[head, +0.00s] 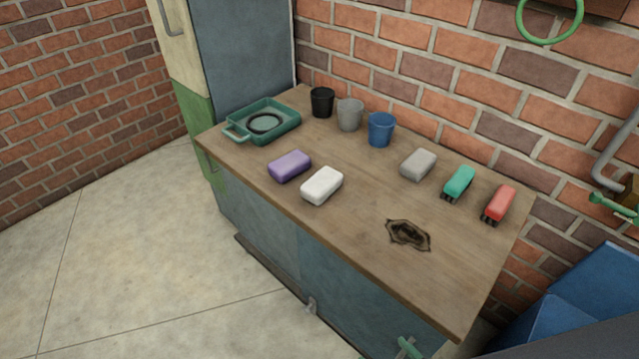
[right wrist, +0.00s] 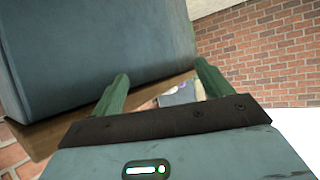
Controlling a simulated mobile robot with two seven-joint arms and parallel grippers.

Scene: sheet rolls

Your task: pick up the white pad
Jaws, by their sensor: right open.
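The white pad (head: 322,185) lies flat on the wooden table near its front edge, right of a purple pad (head: 289,166). A grey pad (head: 418,164) lies further back to the right. My right gripper (right wrist: 160,72) shows in the right wrist view with its two green fingers apart and nothing between them. I cannot pick out the white pad in that view. My left gripper is not in view.
On the table (head: 345,237) stand a green tray (head: 282,128) with a dark ring, a black cup (head: 322,102), a grey cup (head: 350,115) and a blue cup (head: 381,129).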

